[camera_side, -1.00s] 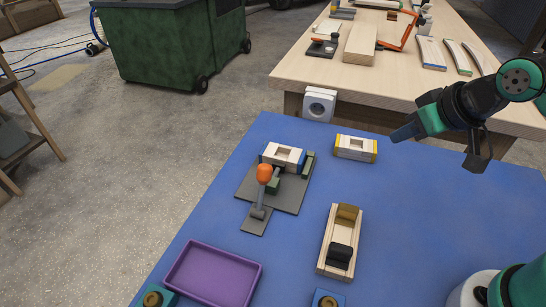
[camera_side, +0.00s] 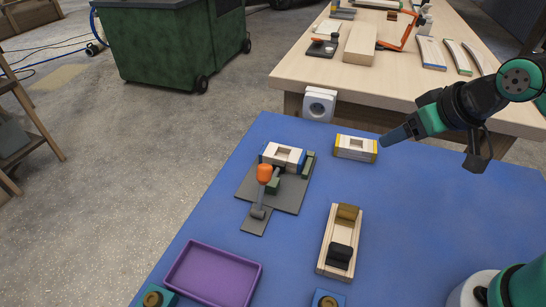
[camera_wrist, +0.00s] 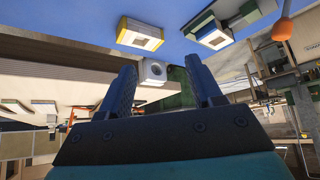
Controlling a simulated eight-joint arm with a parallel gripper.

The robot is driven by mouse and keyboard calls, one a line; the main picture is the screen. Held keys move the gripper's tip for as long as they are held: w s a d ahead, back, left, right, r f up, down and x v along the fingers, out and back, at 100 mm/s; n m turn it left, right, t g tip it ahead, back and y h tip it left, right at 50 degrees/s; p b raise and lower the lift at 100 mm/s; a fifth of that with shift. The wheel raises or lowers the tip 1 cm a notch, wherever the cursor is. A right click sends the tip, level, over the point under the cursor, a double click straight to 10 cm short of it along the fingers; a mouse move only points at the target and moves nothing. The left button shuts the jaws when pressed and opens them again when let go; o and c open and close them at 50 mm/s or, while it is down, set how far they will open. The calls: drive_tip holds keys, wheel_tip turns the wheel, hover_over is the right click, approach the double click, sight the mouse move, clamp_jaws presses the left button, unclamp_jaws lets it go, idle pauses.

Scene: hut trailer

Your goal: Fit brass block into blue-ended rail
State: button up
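The brass block (camera_side: 348,212) sits in the far end of a light wooden holder (camera_side: 328,240), with a black block (camera_side: 339,256) in the near end. The blue-ended rail (camera_side: 285,154), white with a square opening on top, lies in a grey clamp fixture with an orange-handled lever (camera_side: 264,174). The rail also shows in the wrist view (camera_wrist: 212,35). My gripper (camera_side: 429,155) is open and empty above the right part of the blue table, right of both rails and beyond the brass block. Its two spread fingers (camera_wrist: 160,66) show in the wrist view.
A yellow-ended rail (camera_side: 356,148) stands right of the fixture. A purple tray (camera_side: 213,274) lies at the front left. The blue mat (camera_side: 420,225) is clear at right.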

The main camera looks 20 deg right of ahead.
drive_tip(key=n+g, duration=0.7)
drive_tip(key=n, duration=0.1)
hover_over(349, 207)
drive_tip(key=f, duration=0.5)
drive_tip(key=shift+w+d+f, duration=0.1)
drive_tip(key=shift+w+d, duration=0.05)
drive_tip(key=shift+d, duration=0.15)
drive_tip(key=shift+a+f+n, duration=0.2)
drive_tip(key=shift+n, duration=0.2)
drive_tip(key=shift+a+f, duration=0.1)
drive_tip(key=shift+f, duration=2.75)
clamp_jaws()
